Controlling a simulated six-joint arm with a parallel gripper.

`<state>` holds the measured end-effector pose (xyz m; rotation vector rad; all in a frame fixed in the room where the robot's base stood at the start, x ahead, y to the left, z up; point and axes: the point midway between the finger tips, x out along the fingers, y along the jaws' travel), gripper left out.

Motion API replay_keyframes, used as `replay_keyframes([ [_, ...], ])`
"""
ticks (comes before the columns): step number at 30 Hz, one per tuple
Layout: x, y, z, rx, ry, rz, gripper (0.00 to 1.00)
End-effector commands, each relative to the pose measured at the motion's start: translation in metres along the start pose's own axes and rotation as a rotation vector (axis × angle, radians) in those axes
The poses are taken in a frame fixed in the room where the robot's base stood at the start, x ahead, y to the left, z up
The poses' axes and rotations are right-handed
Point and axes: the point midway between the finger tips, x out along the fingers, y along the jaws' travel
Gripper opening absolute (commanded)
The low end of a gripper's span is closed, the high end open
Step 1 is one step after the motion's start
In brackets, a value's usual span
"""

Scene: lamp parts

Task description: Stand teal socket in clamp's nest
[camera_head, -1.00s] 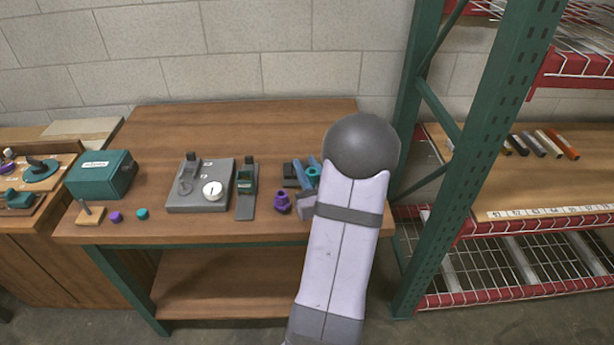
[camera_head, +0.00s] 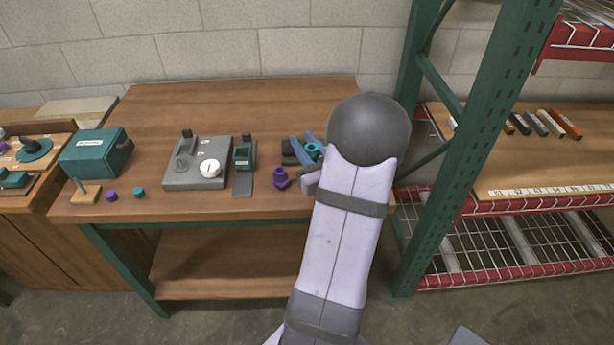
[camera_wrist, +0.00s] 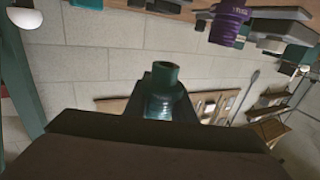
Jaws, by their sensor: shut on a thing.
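The teal socket (camera_head: 312,150) is held at the tip of my gripper (camera_head: 305,151), at the right end of the table. In the wrist view the teal socket (camera_wrist: 165,75) shows as a round hollow collar above a wider body, between the dark jaws. The blue fingers are shut on it. A grey plate with an upright lever clamp (camera_head: 187,144) and a white dial (camera_head: 210,169) stands left of my gripper. The clamp's nest cannot be made out clearly. My arm hides part of the table's right end.
A purple socket (camera_head: 280,178) stands just left of my gripper. A small green-topped device (camera_head: 243,158) on a grey strip stands between it and the plate. A teal box (camera_head: 92,152) is farther left. The back of the table is clear. A green rack post (camera_head: 480,150) rises at right.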

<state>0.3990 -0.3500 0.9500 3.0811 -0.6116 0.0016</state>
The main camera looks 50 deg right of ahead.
Motion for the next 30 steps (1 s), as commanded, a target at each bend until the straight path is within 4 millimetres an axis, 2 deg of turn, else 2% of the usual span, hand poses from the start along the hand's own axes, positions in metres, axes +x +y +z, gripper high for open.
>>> replay_keyframes([
  [1,0.000,0.000,0.010,0.005,-0.004,0.000,0.00],
  [7,0.000,0.000,0.034,0.002,-0.002,0.000,0.00],
  [18,0.000,0.000,0.045,0.000,0.000,0.001,0.00],
  [30,0.000,0.000,0.083,0.001,0.000,0.001,0.00],
])
